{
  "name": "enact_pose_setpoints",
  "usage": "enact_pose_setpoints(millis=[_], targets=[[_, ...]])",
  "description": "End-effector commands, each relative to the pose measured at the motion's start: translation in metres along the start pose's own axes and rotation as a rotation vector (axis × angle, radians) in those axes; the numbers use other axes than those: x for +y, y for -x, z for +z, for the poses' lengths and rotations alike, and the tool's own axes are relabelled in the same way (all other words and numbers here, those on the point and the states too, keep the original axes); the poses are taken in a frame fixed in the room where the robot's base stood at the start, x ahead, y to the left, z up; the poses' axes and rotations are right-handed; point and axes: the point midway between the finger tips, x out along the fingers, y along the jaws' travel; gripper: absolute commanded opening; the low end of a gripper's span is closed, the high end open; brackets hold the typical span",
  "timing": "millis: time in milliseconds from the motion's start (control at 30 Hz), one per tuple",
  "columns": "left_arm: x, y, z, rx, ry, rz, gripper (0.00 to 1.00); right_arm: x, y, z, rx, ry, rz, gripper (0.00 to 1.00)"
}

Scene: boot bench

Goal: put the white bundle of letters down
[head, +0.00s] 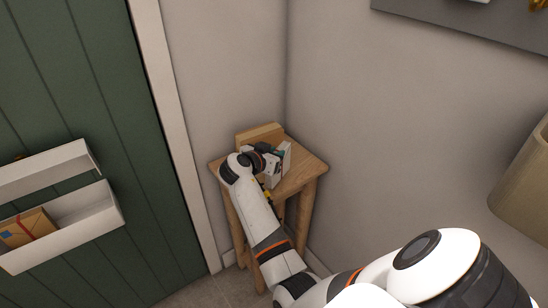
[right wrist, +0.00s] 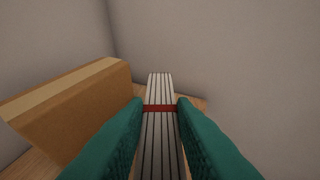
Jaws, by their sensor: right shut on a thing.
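The white bundle of letters (right wrist: 160,87) stands on edge between the teal fingers of my right gripper (right wrist: 160,106), with a red band around it. In the head view the bundle (head: 287,152) shows as a small pale piece beyond my right gripper (head: 277,157), over the small wooden table (head: 313,166) in the corner. My right gripper is shut on the bundle. I cannot tell whether the bundle's lower edge touches the tabletop, as the fingers hide it. My left gripper is not in view.
A brown box-like block (right wrist: 75,103) stands on the table just left of the bundle, near the back wall. Walls close in behind and right. A white wall rack (head: 95,210) on the green door holds a brown parcel (head: 27,228). The table's right corner is bare.

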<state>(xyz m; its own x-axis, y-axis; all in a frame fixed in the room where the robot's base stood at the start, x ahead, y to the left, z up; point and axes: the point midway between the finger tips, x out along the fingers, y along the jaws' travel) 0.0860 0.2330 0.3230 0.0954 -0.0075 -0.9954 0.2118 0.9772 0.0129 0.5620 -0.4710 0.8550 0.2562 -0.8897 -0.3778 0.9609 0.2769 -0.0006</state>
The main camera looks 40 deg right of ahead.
Motion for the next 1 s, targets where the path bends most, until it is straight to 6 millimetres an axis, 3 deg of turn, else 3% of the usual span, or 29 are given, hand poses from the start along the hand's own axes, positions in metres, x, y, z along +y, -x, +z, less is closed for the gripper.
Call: enact_pose_setpoints(millis=[100,467,500,633,1000], targets=[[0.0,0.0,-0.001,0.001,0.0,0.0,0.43,0.0,-0.005,-0.011,-0.001,0.002,0.001,0.0],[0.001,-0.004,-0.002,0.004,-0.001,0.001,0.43,0.0,-0.006,-0.016,-0.001,-0.001,0.001,0.0],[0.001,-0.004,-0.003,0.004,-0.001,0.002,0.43,0.0,-0.007,-0.017,0.0,-0.001,0.001,0.25],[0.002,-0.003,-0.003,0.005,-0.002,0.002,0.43,0.0,-0.006,-0.015,0.0,-0.001,0.001,0.45],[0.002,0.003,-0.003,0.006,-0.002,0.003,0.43,0.0,-0.004,-0.011,-0.001,0.0,0.001,0.45]])
